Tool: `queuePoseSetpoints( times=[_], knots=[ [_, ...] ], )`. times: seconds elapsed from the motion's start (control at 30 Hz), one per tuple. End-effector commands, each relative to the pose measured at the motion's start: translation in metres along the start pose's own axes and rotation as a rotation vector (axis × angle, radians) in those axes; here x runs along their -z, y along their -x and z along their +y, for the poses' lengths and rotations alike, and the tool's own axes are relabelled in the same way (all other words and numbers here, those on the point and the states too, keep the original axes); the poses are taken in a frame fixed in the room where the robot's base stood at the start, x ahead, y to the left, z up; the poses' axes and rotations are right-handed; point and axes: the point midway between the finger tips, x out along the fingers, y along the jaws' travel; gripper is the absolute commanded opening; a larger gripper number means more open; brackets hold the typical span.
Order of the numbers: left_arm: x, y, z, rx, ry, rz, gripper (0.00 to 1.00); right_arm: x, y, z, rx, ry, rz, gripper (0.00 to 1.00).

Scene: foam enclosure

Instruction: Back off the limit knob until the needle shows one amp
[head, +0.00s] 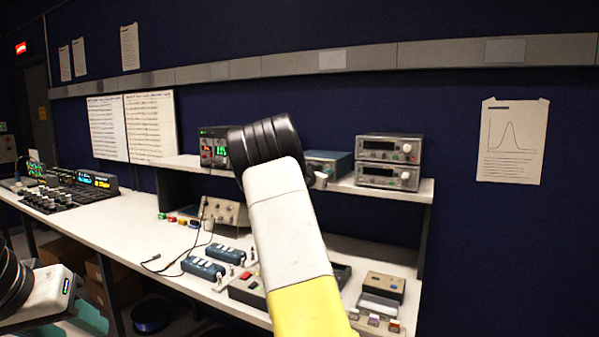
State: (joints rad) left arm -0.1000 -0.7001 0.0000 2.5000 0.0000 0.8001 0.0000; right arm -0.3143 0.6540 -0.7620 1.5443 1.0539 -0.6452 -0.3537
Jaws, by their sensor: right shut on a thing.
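My right arm rises from the bottom centre, and its black wrist hides most of the shelf's middle. A small grey part of my right gripper (318,181) shows beside the wrist, at the front of a blue unit (330,163) on the shelf. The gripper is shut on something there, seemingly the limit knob. The fingertips, the knob and the needle are hidden or too small to read. My left arm shows at the lower left; its gripper is out of view.
A lit display unit (213,148) and two stacked grey instruments (388,162) share the shelf (420,192). On the bench (135,232) are a beige panel (226,211), blue blocks (203,268) with loose cables, and a small tan device (384,286). A mixing console (62,195) stands far left.

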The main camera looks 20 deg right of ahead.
Motion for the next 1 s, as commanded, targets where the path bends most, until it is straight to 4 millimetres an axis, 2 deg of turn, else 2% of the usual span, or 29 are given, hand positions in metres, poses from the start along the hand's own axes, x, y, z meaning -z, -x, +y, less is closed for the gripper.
queuePoseSetpoints(
  times=[0.37, 0.67, 0.7, 0.77, 0.8, 1.0],
  knots=[
    [0.0000, 0.0000, 0.0000, 0.000, 0.000, 0.000, 0.44, -0.0005, 0.0004, 0.0001, 0.002, 0.253, 0.006, 0.00],
    [0.0000, 0.0000, 0.0000, 0.000, 0.000, 0.000, 0.44, -0.0006, 0.0003, 0.0002, 0.003, 0.268, 0.006, 0.00],
    [0.0000, 0.0000, 0.0000, 0.000, 0.000, 0.000, 0.44, -0.0006, 0.0003, 0.0002, 0.003, 0.268, 0.006, 0.28],
    [0.0000, 0.0000, 0.0000, 0.000, 0.000, 0.000, 0.44, -0.0006, 0.0003, 0.0003, 0.002, 0.268, 0.006, 0.40],
    [0.0000, 0.0000, 0.0000, 0.000, 0.000, 0.000, 0.44, -0.0006, 0.0003, 0.0003, 0.002, 0.268, 0.006, 0.44],
    [0.0000, 0.0000, 0.0000, 0.000, 0.000, 0.000, 0.44, -0.0005, 0.0002, 0.0005, 0.002, 0.267, 0.006, 0.44]
  ],
)
